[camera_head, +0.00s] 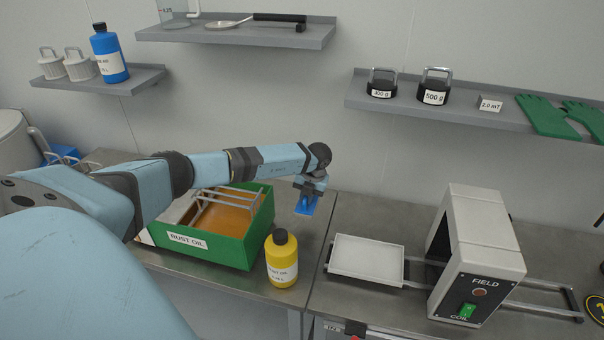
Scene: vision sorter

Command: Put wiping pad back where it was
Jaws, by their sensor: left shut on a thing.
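My left arm reaches in from the left over the green rust oil box. My left gripper (311,190) points down and is shut on a blue wiping pad (306,205). The pad is just right of the green box, behind the yellow bottle, near the seam between two tables. I cannot tell whether the pad touches the table. My right gripper is not in view.
The green box (212,251), labelled RUST OIL, holds a wire rack in brown liquid. A yellow bottle (282,262) stands at its front right corner. A white tray (367,257) sits on rails before the FIELD COIL machine (476,258). Wall shelves (470,116) hold weights and gloves.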

